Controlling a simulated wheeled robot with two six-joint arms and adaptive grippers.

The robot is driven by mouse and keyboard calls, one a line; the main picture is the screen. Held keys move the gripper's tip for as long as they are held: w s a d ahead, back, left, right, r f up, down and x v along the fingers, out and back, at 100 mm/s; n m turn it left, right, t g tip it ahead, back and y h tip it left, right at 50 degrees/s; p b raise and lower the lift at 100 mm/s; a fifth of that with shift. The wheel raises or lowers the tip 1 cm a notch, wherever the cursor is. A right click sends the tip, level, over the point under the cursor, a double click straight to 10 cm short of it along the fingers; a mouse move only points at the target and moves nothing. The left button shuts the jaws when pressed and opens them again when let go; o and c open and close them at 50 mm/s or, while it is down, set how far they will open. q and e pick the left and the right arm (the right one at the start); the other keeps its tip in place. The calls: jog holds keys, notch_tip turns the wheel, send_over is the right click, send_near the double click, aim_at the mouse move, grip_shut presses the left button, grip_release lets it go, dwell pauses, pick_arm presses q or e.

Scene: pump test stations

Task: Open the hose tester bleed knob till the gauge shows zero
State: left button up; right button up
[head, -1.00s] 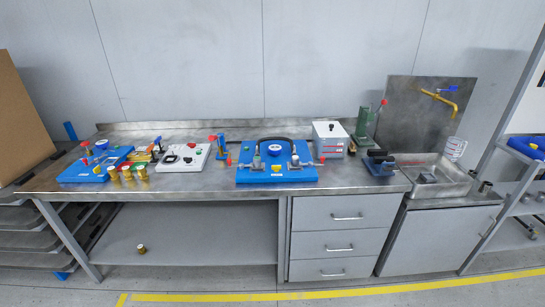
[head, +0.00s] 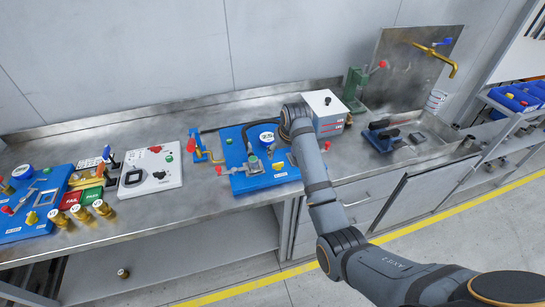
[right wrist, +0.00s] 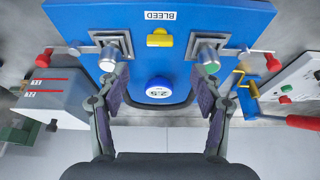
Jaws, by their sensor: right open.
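The hose tester is a blue panel (head: 238,180) on the bench. Its bleed knob is yellow (right wrist: 159,38) and sits by the BLEED label (right wrist: 160,15) in the right wrist view. The round gauge (right wrist: 158,88) has a blue rim and a white face with small figures that look like 2.5; it also shows in the head view (head: 266,137). My right gripper (right wrist: 161,82) is open and empty, its fingers spread either side of the gauge in that view, apart from the yellow knob. In the head view my right arm partly hides the tester's right side. My left gripper is not in view.
A white and grey box (head: 325,112) stands close right of the tester. Two metal clamp blocks (right wrist: 112,46) flank the knob, with red-ended handles. A white panel (head: 150,178) and brass fittings (head: 82,214) stand to the left. The sink and tap (head: 437,58) are at right.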

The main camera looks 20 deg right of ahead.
aim_at(279, 164)
jog(key=x, duration=0.4)
jog(key=shift+s+d+f+p, duration=0.1)
jog(key=shift+s+f+p, duration=0.1)
jog(key=shift+p, duration=0.2)
jog(key=x, duration=0.5)
jog(key=shift+w, duration=0.2)
jog(key=shift+f, duration=0.3)
jog(key=shift+w+f, duration=0.1)
jog(key=shift+f, duration=0.1)
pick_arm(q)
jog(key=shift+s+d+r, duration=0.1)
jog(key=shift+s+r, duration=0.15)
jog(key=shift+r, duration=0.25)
pick_arm(e)
jog(key=c, duration=1.1)
